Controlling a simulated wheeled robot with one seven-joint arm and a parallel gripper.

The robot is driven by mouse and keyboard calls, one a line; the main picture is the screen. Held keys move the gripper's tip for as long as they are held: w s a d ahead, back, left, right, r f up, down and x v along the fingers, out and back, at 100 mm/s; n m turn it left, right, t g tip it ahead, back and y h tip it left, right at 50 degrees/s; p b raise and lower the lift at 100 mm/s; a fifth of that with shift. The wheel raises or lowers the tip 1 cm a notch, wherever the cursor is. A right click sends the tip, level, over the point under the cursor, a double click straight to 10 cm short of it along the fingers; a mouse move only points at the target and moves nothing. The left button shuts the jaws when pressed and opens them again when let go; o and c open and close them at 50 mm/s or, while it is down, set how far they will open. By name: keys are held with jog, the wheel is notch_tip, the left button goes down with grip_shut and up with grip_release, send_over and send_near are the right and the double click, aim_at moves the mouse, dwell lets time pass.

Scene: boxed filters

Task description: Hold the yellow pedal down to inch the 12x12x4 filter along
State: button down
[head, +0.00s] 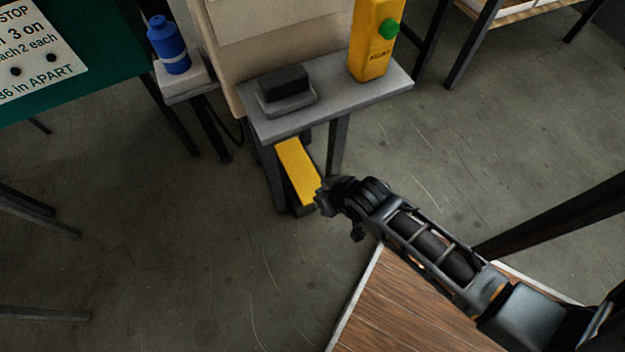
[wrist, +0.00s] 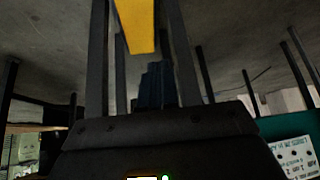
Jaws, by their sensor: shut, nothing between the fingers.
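The yellow pedal (head: 297,170) is a long bar, low beneath a small grey shelf, in a dark housing. My gripper (head: 322,197) is at the pedal's near, lower right end in the head view. The wrist view shows the pedal (wrist: 136,26) at the top, just beyond my gripper's fingers (wrist: 157,84), which are shut with nothing between them. I cannot tell whether the fingertips touch the pedal or whether it is pressed down. I cannot make out a 12x12x4 filter in either view.
The grey shelf (head: 345,102) above the pedal holds a black block (head: 284,82) and a yellow box with a green button (head: 388,29). Shelf legs flank the pedal. A blue bottle (head: 170,45) stands at left. A wooden tabletop (head: 400,310) lies under my arm. Open floor is at left.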

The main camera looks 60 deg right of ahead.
aim_at(311, 187)
jog(key=w+d+f+m+g+b, duration=0.2)
jog(key=w+d+f+b, duration=0.3)
jog(key=f, duration=0.5)
jog(key=w+d+g, duration=0.1)
jog(key=w+d, duration=0.1)
jog(key=d, duration=0.1)
jog(key=shift+d+g+y, duration=0.3)
jog(key=shift+g, duration=0.1)
jog(key=b+x, duration=0.2)
jog(key=x, duration=0.2)
jog(key=b+x, duration=0.2)
jog(key=x, duration=0.2)
jog(key=b+x, duration=0.3)
jog(key=x, duration=0.2)
jog(key=shift+s+a+f, duration=0.1)
jog(key=shift+s+a, duration=0.15)
jog(key=shift+s, duration=0.05)
jog(key=shift+f, duration=0.5)
